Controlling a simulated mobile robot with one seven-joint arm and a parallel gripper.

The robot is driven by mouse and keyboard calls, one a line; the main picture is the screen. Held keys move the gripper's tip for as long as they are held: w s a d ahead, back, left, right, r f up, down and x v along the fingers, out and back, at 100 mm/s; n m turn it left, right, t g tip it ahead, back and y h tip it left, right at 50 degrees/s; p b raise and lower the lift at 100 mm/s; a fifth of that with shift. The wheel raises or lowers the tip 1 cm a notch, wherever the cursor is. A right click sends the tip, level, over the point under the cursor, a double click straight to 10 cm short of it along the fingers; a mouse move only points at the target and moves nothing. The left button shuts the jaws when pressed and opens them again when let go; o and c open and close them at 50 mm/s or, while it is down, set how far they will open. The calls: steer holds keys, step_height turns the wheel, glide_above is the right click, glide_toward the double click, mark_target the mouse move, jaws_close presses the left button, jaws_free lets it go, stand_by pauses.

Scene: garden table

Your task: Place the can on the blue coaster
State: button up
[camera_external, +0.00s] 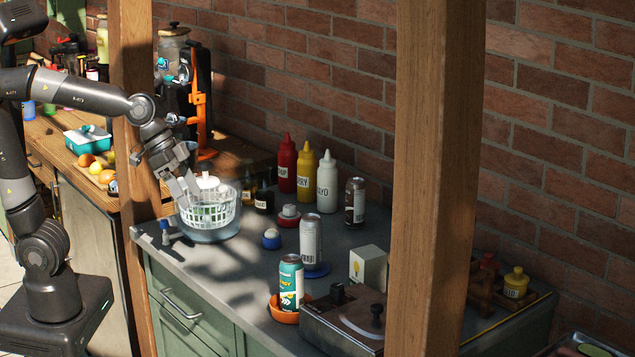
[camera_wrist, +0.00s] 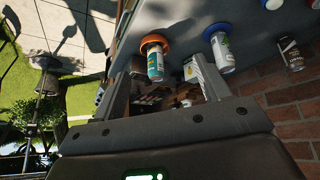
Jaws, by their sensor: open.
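A silver-grey can (camera_external: 311,243) stands upright on the blue coaster (camera_external: 318,271) in the middle of the grey counter. In the wrist view the silver can (camera_wrist: 223,52) and the blue coaster (camera_wrist: 214,29) show at the upper right. A teal can (camera_external: 291,284) stands in an orange bowl (camera_external: 283,314) at the counter's front. A dark can (camera_external: 355,201) stands by the wall. My gripper (camera_external: 186,196) is open and empty, at the white basket to the left of the cans. Whether it touches the basket I cannot tell. Its spread fingers show in the wrist view (camera_wrist: 167,75).
The white basket (camera_external: 212,213) holds several items. Red, yellow and white sauce bottles (camera_external: 304,178) stand at the wall. A light box (camera_external: 368,268) and a dark-lidded appliance (camera_external: 342,318) stand to the right of the cans. A wooden post (camera_external: 435,180) hides part of the counter.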

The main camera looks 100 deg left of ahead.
steer(key=s+d+f, duration=0.1)
steer(key=s+d, duration=0.1)
steer(key=s, duration=0.5)
steer(key=s+d+f+y, duration=0.1)
steer(key=s+d+f, duration=0.1)
steer(key=s, duration=0.5)
steer(key=shift+d+f, duration=0.25)
